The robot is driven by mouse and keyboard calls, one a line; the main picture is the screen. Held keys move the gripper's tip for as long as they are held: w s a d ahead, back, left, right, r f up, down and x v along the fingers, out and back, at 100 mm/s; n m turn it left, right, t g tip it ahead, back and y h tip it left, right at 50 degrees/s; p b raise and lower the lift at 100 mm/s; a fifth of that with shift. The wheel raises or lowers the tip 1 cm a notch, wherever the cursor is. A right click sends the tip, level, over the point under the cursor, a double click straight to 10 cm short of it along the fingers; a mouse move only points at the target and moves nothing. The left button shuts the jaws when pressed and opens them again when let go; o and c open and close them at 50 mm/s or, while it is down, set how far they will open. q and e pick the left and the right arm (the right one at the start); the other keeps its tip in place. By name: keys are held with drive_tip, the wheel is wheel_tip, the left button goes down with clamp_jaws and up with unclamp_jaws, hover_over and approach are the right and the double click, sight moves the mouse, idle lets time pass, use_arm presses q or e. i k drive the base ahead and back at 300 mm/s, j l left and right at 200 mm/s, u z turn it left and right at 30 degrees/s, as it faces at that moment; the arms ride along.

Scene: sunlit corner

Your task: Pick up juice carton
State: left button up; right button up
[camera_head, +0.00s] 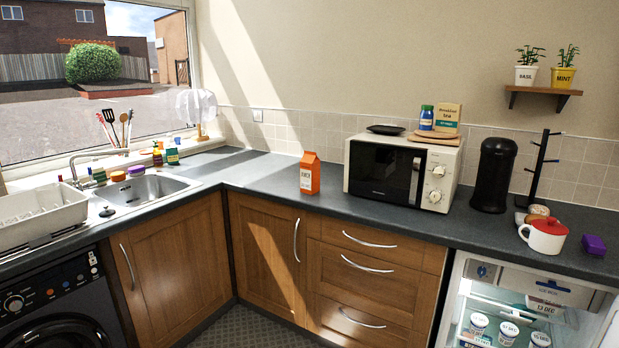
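An orange juice carton (310,174) with a pale label stands upright on the dark worktop (262,181), left of the microwave and near the front edge. It has a gabled top and nothing touches it. Neither of my grippers shows in the head view.
A microwave (381,172) stands right of the carton, with a jar and box on top. A sink (141,190) is left. The fridge (525,305) is open. The worktop around the carton is clear.

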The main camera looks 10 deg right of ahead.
sight(310, 164)
drive_tip(key=i+z, duration=0.2)
drive_tip(key=z, duration=0.25)
drive_tip(key=i+j+z, duration=0.15)
drive_tip(key=z, duration=0.3)
drive_tip(key=i+j+z, duration=0.1)
drive_tip(key=z, duration=0.3)
drive_tip(key=i+j+z, duration=0.15)
drive_tip(key=j, duration=0.2)
drive_tip(key=i+j+z, duration=0.1)
drive_tip(key=j, duration=0.3)
drive_tip(key=i+j+z, duration=0.15)
drive_tip(key=j, duration=0.2)
